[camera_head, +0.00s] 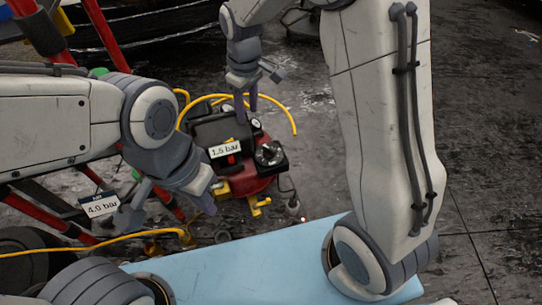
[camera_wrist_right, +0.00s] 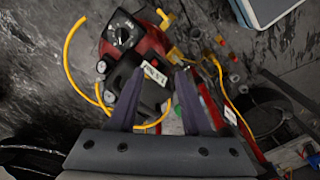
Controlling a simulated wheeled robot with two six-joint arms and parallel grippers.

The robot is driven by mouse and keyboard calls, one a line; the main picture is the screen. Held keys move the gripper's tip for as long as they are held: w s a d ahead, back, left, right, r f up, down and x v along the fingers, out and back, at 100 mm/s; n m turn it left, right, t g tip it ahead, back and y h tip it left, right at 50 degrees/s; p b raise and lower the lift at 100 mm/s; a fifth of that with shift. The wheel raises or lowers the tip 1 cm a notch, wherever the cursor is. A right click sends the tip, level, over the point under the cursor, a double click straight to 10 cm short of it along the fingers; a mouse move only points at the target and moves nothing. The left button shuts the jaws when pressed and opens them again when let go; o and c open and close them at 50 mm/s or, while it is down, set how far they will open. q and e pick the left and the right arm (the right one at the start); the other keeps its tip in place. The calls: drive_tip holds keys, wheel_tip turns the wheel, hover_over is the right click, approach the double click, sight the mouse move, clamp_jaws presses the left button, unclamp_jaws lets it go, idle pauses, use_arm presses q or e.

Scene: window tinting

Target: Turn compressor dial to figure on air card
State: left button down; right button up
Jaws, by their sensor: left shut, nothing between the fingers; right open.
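The red compressor (camera_head: 245,183) stands on the dark floor at the centre of the head view. Its round dial (camera_head: 268,153) sits on a black panel; it also shows in the right wrist view (camera_wrist_right: 122,33), facing up. A white card reading "1.5 bar" (camera_head: 225,149) is on the compressor. Another card reading "4.0 bar" (camera_head: 101,206) is at the left. Which one is the air card I cannot tell. My left gripper (camera_head: 208,204) is shut and empty, beside the compressor's left front. My right gripper (camera_head: 246,103) is open and empty above the compressor's back, its fingers pointing down.
A yellow hose (camera_head: 289,113) curls around the compressor and runs along the floor to the left. Red frame bars (camera_head: 103,35) stand at the left. A light blue surface (camera_head: 250,262) lies in front. The wet dark floor at the right is mostly clear.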

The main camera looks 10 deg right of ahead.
drive_tip(key=b, duration=1.1)
hover_over(272, 150)
wheel_tip(272, 150, down, 23)
drive_tip(key=shift+n, duration=0.3)
wheel_tip(272, 150, down, 10)
drive_tip(key=b, duration=0.4)
drive_tip(key=shift+d+r, duration=0.1)
drive_tip(key=shift+r, duration=0.05)
clamp_jaws()
